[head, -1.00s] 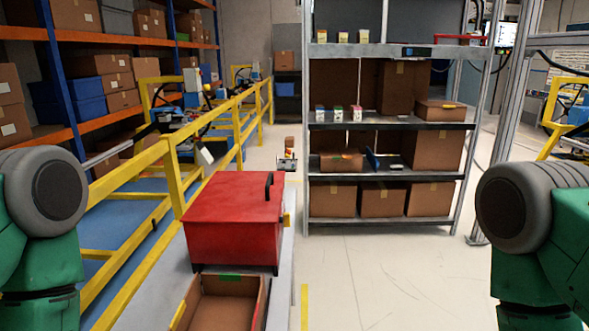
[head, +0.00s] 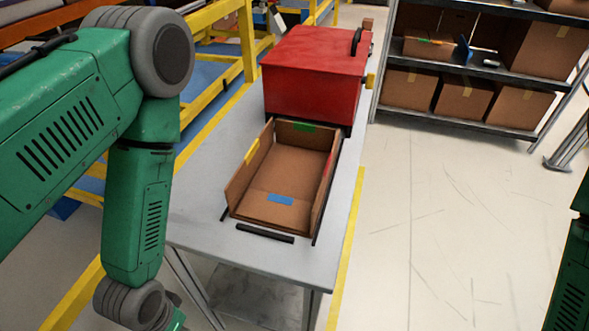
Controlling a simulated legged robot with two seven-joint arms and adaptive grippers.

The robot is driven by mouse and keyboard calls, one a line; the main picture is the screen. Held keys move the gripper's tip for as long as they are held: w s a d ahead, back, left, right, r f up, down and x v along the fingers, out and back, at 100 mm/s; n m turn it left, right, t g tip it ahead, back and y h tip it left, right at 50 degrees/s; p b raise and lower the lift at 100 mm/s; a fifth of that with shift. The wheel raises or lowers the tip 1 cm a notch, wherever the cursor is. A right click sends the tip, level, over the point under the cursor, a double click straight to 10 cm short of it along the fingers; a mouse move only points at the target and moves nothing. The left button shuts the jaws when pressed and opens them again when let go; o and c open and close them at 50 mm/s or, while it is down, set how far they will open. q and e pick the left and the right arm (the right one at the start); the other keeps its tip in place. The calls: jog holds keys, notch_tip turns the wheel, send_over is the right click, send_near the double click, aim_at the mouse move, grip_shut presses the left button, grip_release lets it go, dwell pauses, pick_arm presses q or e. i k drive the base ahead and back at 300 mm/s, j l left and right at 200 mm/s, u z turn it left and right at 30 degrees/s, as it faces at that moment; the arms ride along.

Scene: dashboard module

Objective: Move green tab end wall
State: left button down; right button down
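An open brown box (head: 317,205) stands on the grey table, in the middle of the head view. Its far end wall (head: 280,131) carries a green tab (head: 303,126) at the top edge, and stands close in front of a red case. A yellow tab (head: 252,151) is on the left wall. A blue tab (head: 280,199) is on the near end panel, which seems to lie low or lean inward; its exact tilt is unclear. My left arm is at the left, apart from the box. Only a strip of my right arm shows. Neither gripper shows.
The red case (head: 312,85) blocks the space behind the box. A black bar (head: 265,233) lies in front of the box. The table (head: 210,210) has bare room to the left. Yellow railing (head: 247,45) runs left; a shelf (head: 470,70) stands back right.

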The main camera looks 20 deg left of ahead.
aim_at(312, 137)
jog(key=k+z, duration=0.25)
jog(key=k+l+z, duration=0.25)
jog(key=k, duration=0.15)
jog(key=i+l+z, duration=0.7)
jog(key=i, duration=0.25)
jog(key=i+u, duration=0.35)
jog(key=i, duration=0.15)
jog(key=i+l+u, duration=0.25)
jog(key=i+u, duration=0.5)
jog(key=i, duration=0.15)
jog(key=i+u, duration=0.35)
jog(key=i, duration=0.15)
jog(key=i+l+u, duration=0.2)
jog(key=i+u, duration=0.35)
jog(key=u, duration=2.9)
